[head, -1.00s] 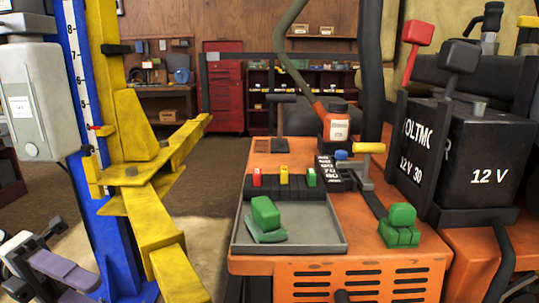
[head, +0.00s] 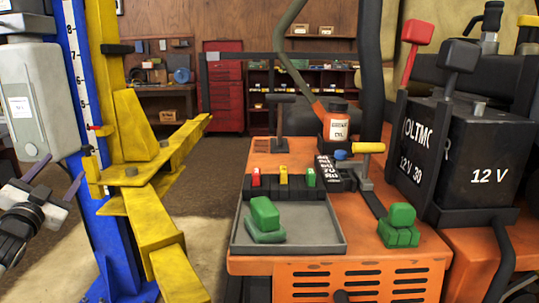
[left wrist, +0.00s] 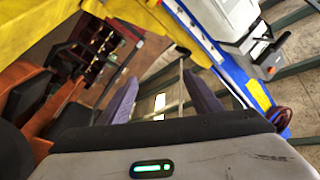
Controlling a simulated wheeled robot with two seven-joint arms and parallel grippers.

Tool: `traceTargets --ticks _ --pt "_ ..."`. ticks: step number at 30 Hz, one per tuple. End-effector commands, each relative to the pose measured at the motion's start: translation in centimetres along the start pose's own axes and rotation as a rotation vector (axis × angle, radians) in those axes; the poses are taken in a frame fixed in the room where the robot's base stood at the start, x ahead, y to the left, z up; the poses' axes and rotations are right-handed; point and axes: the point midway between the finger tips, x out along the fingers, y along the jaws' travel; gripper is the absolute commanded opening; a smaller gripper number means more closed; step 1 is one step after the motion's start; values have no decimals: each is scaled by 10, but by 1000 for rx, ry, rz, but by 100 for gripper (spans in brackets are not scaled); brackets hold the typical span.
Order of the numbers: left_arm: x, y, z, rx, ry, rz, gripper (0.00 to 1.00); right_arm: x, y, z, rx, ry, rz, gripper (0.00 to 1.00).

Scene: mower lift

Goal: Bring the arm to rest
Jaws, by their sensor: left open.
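My left gripper (head: 56,180) is at the left edge of the head view, in front of the blue lift post (head: 112,255) and below the grey-white box (head: 38,95). Its two purple fingers point up and to the right, apart with nothing between them. In the left wrist view the open fingers (left wrist: 162,96) stand apart with only background between them. My left arm is mostly cut off by the picture edge. My right gripper shows in neither view.
The yellow lift arm (head: 172,252) reaches out close to the right of my left gripper. An orange mower (head: 370,275) carries a grey tray (head: 325,240) with a green block (head: 265,215). A black battery (head: 470,150) stands at right. Floor is open behind.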

Motion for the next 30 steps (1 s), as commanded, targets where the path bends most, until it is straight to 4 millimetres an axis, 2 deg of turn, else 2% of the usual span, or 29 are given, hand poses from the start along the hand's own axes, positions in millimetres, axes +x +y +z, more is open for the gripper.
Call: traceTargets --ticks 1,6,7,11,14,17,18,20,24,26,30 --pt "-1 1 21 -23 -89 4 59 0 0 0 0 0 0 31" --pt "-17 15 85 -91 -368 41 59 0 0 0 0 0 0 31" --pt "-24 37 88 -91 -362 69 59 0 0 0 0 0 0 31" --pt "-52 99 102 -101 -378 156 59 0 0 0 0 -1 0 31" --pt "-80 148 113 -117 -396 228 59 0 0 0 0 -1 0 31" --pt "-120 203 124 -143 -421 310 59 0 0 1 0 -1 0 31" --pt "-139 226 128 -157 -433 345 59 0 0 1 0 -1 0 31" --pt "-171 260 132 -180 -453 399 59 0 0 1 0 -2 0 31" --pt "-253 329 136 -250 -506 515 59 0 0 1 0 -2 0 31" --pt "-291 355 135 -286 -534 562 59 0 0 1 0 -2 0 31" --pt "-385 403 124 -383 -609 658 59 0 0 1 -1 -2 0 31"
